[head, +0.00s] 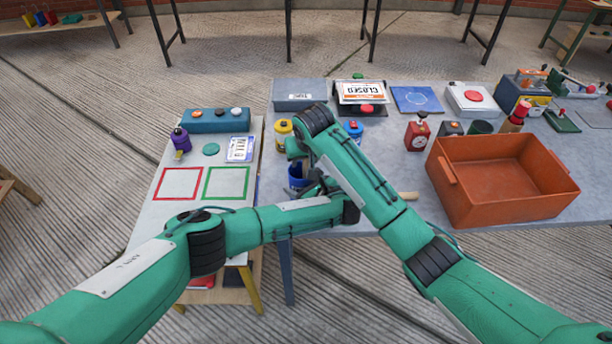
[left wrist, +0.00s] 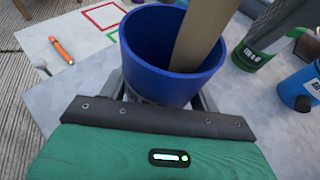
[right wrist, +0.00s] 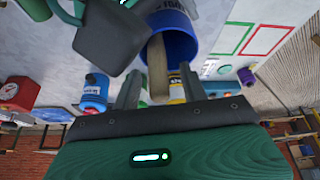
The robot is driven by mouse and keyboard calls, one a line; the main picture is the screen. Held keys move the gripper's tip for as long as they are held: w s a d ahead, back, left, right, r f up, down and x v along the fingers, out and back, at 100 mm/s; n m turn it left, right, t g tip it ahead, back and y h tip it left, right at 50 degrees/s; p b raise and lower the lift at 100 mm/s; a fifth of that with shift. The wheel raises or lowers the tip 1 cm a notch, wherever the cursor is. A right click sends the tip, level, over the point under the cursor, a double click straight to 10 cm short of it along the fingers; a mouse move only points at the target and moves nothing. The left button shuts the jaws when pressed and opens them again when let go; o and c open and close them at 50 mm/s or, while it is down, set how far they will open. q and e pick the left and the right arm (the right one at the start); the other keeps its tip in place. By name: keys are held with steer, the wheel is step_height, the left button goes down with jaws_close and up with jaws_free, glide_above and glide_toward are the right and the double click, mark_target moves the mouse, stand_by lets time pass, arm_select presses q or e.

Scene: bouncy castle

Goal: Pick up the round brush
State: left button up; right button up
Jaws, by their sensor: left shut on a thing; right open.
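A blue cup (head: 297,177) stands by the left edge of the grey table. A flat wooden handle (left wrist: 198,38) sticks up out of it. The handle may be the round brush's; its lower end is hidden inside the cup. My left gripper (left wrist: 162,98) is shut on the cup from the near side. My right gripper (right wrist: 160,88) is open above the cup. In the right wrist view the wooden handle (right wrist: 157,70) shows between its fingers, with no clear contact. In the head view my right gripper (head: 296,150) is partly hidden by its own arm.
An orange-brown bin (head: 500,180) stands right on the grey table. Yellow (head: 283,130) and blue (head: 353,130) bottles stand behind the cup. A red container (head: 417,134) is further right. The left table has red (head: 178,198) and green (head: 226,196) outlined squares.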

steer(key=shift+c, duration=0.4)
jaws_close()
step_height(320, 180, up, 18)
stand_by(0.3)
arm_select(q)
steer(key=o, duration=1.3)
steer(key=shift+c, duration=0.2)
steer(key=shift+s+d, duration=0.1)
